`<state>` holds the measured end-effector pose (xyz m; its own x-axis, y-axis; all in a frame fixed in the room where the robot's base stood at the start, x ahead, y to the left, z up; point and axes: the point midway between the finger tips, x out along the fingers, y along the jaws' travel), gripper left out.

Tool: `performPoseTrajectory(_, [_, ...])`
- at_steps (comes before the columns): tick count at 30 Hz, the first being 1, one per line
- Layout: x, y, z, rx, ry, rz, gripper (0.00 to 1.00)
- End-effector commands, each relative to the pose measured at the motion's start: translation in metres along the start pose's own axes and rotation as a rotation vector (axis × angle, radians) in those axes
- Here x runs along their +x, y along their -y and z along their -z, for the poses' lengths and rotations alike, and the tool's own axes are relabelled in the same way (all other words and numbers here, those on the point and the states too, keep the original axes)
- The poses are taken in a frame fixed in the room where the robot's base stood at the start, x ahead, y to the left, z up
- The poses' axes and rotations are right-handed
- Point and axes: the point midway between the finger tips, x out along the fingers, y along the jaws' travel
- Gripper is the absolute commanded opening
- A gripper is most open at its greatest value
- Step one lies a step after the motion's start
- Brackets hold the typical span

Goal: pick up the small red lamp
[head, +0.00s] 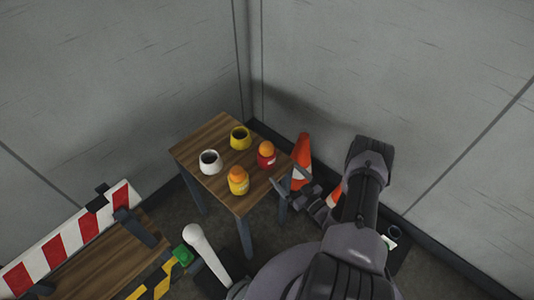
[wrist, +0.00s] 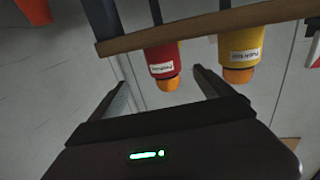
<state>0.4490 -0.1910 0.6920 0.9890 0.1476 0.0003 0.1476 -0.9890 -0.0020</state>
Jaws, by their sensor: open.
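The small red lamp (head: 265,161) has an orange dome and stands upright near the right corner of the wooden table (head: 213,134). In the wrist view, which is upside down, the red lamp (wrist: 161,55) with its white label appears between my two fingers, beyond the tips. My gripper (head: 287,183) is beside the table's right edge, open and apart from the lamp. The wrist view shows my gripper (wrist: 161,78) with empty jaws. A yellow lamp (head: 238,186) with an orange dome stands near the front corner; it also shows in the wrist view (wrist: 240,47).
A white cup (head: 209,163) and a yellow cup (head: 240,139) stand farther back on the table. An orange and white cone (head: 302,154) stands behind my gripper. A red and white barrier (head: 68,240) is at the left. Grey walls enclose the corner.

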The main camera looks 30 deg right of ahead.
Motion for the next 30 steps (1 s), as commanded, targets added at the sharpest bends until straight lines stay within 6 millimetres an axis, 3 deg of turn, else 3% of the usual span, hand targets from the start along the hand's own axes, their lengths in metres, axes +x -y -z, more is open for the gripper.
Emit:
performPoseTrajectory(4, [0.042, 0.002, -0.003, -0.002, -0.002, 0.006, 0.91])
performPoseTrajectory(16, [0.108, 0.01, -0.002, -0.005, -0.002, 0.006, 0.91])
performPoseTrajectory(25, [0.118, 0.009, 0.001, -0.003, 0.0, 0.003, 0.91])
performPoseTrajectory(30, [0.118, 0.009, 0.001, -0.003, 0.0, 0.004, 0.58])
